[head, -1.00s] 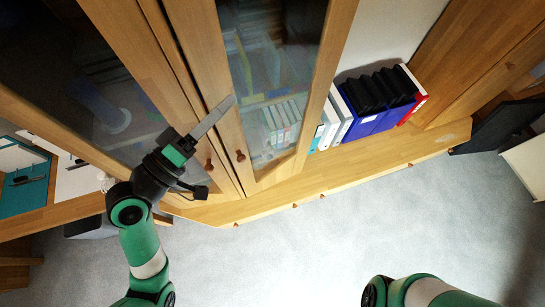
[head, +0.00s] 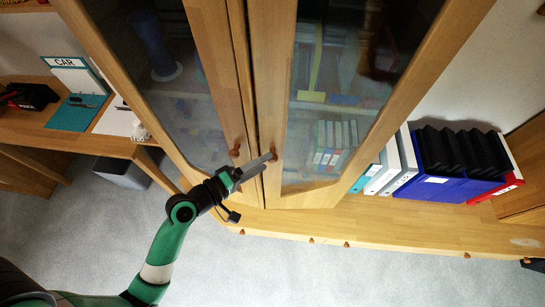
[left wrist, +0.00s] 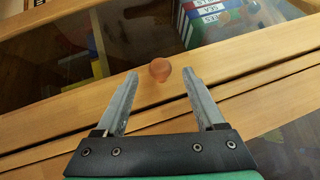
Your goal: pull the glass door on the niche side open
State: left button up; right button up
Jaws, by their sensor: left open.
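The cabinet has two closed wooden-framed glass doors. The niche-side door (head: 322,110) is the right one, beside the open shelf with binders. Its small round reddish wooden knob (head: 273,152) sits low near the edge where the doors meet. The other glass door (head: 185,85) has its own knob (head: 235,151). My left gripper (head: 268,157) is open, with its fingertips at the niche-side knob. In the left wrist view, the knob (left wrist: 160,70) shows between the two fingertips, with a gap on each side. My right gripper is out of view.
Blue, white and red binders (head: 440,178) stand in the open niche on the right. A wooden ledge (head: 370,231) with small knobs runs below the doors. A desk (head: 65,135) with a teal clipboard stands at left. Grey carpet in front is clear.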

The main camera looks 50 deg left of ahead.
pick_arm(q)
jog(key=x, duration=0.4)
jog(key=shift+w+d, duration=0.1)
jog(key=shift+w, duration=0.1)
grip_shut()
dwell(1.2)
